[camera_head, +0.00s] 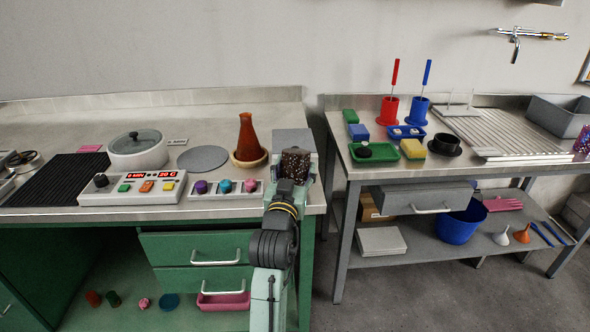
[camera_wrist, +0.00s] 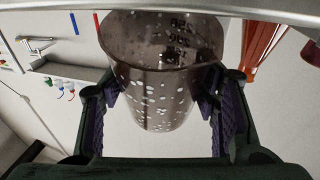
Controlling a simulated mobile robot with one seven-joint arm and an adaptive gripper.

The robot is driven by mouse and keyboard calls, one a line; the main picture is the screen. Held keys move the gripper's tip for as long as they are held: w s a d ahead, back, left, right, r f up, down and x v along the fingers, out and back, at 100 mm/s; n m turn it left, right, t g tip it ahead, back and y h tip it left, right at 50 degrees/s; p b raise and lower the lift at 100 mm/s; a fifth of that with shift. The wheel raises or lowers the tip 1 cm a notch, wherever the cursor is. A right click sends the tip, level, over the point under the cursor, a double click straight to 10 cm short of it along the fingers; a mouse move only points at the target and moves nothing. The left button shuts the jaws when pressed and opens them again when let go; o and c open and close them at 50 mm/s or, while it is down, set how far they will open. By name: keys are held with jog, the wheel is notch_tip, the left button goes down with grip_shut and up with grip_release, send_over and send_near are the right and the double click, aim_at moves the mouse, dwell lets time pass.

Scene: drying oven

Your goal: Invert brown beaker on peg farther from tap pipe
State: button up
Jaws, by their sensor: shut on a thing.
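The brown beaker (camera_head: 296,164) is see-through and speckled with drops. My gripper (camera_head: 289,184) is shut on it, in front of the grey block at the right end of the left bench. In the wrist view the beaker (camera_wrist: 155,85) sits between both finger pads of my gripper (camera_wrist: 160,100), its wide mouth and dark markings toward the picture's top. The head view does not show clearly which way up it is. The tap pipe (camera_head: 516,46) is on the wall at upper right. Thin upright shapes (camera_head: 458,102), possibly pegs, stand at the back of the ribbed drainboard (camera_head: 500,130).
A brown flask (camera_head: 247,138) stands close left of my gripper. The right bench holds red (camera_head: 388,108) and blue (camera_head: 418,109) holders with sticks, a green tray (camera_head: 375,152) and a grey basin (camera_head: 560,115). A speckled purple thing (camera_head: 582,140) is at the right edge. A gap separates the benches.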

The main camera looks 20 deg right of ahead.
jog(key=shift+f, duration=0.3)
jog(key=o, duration=1.4)
jog(key=shift+o, duration=0.2)
jog(key=v, duration=1.2)
jog(key=shift+a, duration=0.1)
